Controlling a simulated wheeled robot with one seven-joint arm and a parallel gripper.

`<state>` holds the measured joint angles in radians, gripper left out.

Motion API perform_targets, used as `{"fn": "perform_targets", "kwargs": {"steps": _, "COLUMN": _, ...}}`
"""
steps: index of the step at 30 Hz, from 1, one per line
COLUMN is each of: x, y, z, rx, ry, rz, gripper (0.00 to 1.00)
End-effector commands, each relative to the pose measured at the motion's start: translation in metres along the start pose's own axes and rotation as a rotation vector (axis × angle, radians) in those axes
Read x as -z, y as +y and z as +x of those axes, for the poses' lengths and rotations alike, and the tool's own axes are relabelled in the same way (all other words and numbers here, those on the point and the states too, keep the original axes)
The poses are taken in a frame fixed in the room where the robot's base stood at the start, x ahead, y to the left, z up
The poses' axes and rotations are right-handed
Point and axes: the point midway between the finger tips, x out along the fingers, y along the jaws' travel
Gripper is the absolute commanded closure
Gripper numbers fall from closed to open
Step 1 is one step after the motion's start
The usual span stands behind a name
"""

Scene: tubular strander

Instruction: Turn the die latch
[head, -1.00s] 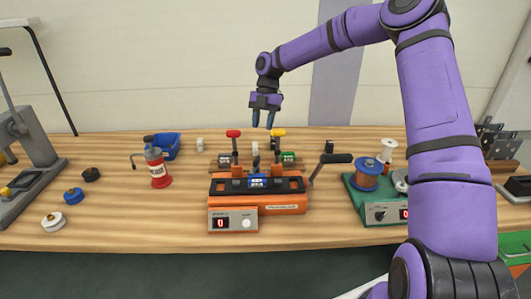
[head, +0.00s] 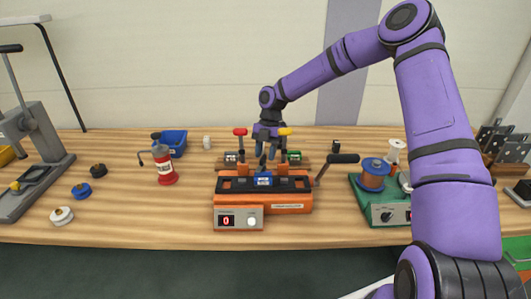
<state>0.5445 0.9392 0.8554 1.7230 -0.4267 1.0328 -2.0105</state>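The orange strander (head: 290,208) stands on the wooden table in the head view. I cannot tell which of these parts is the die latch. My gripper (head: 266,157) points down between the two levers, above or behind the blue block. Its fingers are apart and nothing shows between them. Whether it touches anything is unclear.
A red bottle (head: 165,168) and a blue bin (head: 174,143) stand to the left. A green unit (head: 385,211) with a copper spool (head: 373,176) stands to the right. Several round pieces and a grey press (head: 42,150) are at far left.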

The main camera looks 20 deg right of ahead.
Motion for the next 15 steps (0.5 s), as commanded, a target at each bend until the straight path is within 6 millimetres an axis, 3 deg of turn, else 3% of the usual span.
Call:
{"fn": "perform_targets", "kwargs": {"steps": 3, "x": 0.0000, "y": 0.0000, "z": -0.0001, "rx": 0.000, "ry": 0.000, "rz": 0.000, "gripper": 0.62}}
{"fn": "perform_targets", "kwargs": {"steps": 9, "x": 0.0000, "y": 0.0000, "z": -0.0004, "rx": 0.000, "ry": 0.000, "rz": 0.000, "gripper": 1.00}}
{"fn": "perform_targets", "kwargs": {"steps": 15, "x": 0.0001, "y": -0.0008, "z": -0.0007, "rx": -0.009, "ry": -0.001, "rz": 0.023, "gripper": 1.00}}
